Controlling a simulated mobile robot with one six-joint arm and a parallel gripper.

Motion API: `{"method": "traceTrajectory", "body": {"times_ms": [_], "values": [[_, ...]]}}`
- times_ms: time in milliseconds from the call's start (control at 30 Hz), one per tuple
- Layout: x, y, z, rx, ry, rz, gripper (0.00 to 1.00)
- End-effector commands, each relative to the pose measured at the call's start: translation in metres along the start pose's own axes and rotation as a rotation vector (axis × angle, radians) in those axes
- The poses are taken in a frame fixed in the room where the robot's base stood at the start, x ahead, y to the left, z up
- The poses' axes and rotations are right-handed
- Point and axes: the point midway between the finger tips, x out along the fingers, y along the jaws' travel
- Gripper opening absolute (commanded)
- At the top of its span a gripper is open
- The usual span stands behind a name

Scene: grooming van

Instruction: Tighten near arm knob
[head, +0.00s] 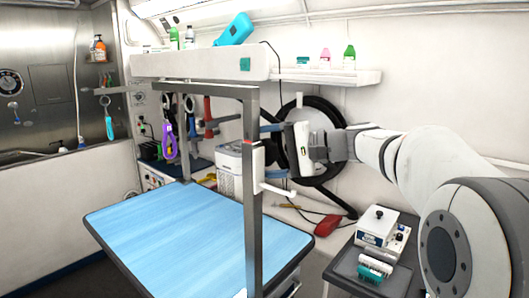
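The grey grooming arm frame (252,215) stands over the blue table (180,235), with its near post at the table's right edge. A small red piece (248,143) shows high on this near post. A white fitting (276,189) with an upturned end juts right from the post lower down; I cannot tell whether it is the near arm knob. My gripper (266,150) is right of the post at about the height of the red piece, pointing left. Its two fingers are spread apart with nothing seen between them. The post partly hides the area by the fingertips.
A dark trolley (340,273) at the lower right holds a white device (380,228). A black round hoop (339,113) hangs on the wall behind my gripper. A shelf (200,66) with bottles runs above. A red item (327,225) lies on the counter. The blue tabletop is clear.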

Motion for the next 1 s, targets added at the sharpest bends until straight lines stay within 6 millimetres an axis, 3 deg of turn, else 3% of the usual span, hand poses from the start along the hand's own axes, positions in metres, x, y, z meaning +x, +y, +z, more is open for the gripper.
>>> {"method": "traceTrajectory", "body": {"times_ms": [567, 1000], "values": [[0.0005, 0.0001, 0.0006, 0.000, -0.002, 0.001, 0.36], [0.0014, -0.0058, 0.0024, 0.038, -0.007, 0.095, 0.35]]}}
